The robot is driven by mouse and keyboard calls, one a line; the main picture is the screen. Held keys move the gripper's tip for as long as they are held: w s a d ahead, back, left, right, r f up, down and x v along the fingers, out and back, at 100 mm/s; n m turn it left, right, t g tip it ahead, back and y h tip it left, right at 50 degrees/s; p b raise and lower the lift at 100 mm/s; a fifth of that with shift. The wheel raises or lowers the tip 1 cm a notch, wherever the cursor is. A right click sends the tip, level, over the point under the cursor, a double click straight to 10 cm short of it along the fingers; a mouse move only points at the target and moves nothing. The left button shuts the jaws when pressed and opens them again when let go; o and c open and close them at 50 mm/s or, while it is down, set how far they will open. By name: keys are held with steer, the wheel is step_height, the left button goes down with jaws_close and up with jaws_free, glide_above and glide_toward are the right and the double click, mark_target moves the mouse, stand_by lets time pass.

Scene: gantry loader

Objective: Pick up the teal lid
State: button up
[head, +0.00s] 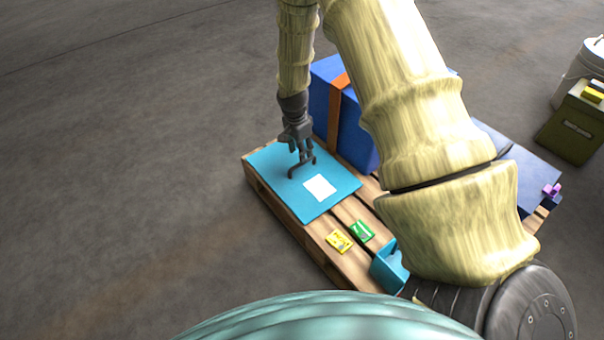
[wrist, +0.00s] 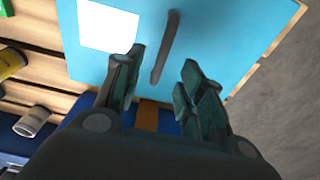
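The teal lid (head: 279,167) is a flat square panel lying on a wooden pallet, with a white label (head: 320,187) and a dark bar handle (head: 297,172) on top. In the wrist view the lid (wrist: 215,45) fills the upper part, and its handle (wrist: 165,48) stands ahead of the fingers. My gripper (head: 300,148) is above the lid, close to the handle. In the wrist view my gripper (wrist: 160,78) has its two fingers apart with nothing between them. The handle's near end points toward the gap between the fingertips. I cannot tell the exact height above it.
The pallet (head: 290,222) also holds a blue box (head: 350,135) with an orange strap, right behind the lid. Yellow (head: 339,241) and green (head: 362,231) packets and a teal container (head: 388,268) lie nearer. An olive box (head: 572,125) stands at right. Floor on the left is clear.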

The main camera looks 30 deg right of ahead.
mark_target(302, 167)
steer(key=shift+w+d+f+b, duration=0.15)
steer(key=shift+f+b, duration=0.7)
steer(key=shift+f, duration=0.5)
steer(key=shift+d+f+b, duration=0.2)
steer(key=shift+f+b, duration=0.7)
steer(key=shift+f, duration=0.5)
steer(key=shift+w+d+f+b, duration=0.15)
steer(key=shift+f+b, duration=0.7)
steer(key=shift+f, duration=0.5)
steer(key=shift+s, duration=0.1)
jaws_close()
